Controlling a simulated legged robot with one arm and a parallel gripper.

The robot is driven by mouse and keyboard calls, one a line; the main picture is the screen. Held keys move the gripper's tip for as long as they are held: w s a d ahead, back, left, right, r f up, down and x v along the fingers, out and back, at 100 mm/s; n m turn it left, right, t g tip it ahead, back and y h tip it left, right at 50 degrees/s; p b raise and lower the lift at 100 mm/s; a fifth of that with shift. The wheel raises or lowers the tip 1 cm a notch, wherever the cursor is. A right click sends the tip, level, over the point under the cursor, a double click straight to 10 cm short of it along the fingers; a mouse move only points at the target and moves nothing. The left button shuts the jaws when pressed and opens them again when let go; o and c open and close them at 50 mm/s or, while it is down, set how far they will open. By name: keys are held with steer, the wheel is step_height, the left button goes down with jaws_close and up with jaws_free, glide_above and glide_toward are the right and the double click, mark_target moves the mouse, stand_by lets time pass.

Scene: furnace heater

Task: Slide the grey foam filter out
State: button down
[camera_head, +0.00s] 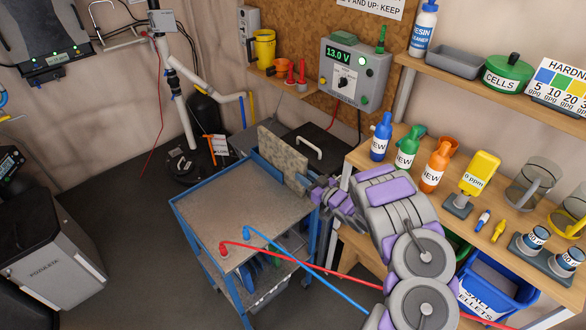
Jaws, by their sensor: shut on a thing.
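The grey foam filter (281,158) is a flat, speckled grey-beige slab standing on edge at the far right side of a blue-framed cart (225,208). A blue strip runs along its lower edge. My gripper (311,184) comes in from the right and is shut on the filter's right end. The fingertips are small here and partly hidden by my arm. Whether the filter's lower edge sits in a slot cannot be told.
Red and blue hoses (290,258) cross the cart's front. A shelf with bottles (407,147) and a yellow meter (480,175) stands at right. A dark box with a white handle (308,148) is behind the filter. The cart's top is mostly bare.

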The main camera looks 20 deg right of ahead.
steer(key=shift+s, duration=0.15)
steer(key=shift+b+v, duration=0.7)
steer(key=shift+v, duration=1.45)
steer(key=shift+b+v, duration=0.75)
steer(key=shift+v, duration=1.55)
steer(key=shift+b+v, duration=0.8)
steer(key=shift+v, duration=1.45)
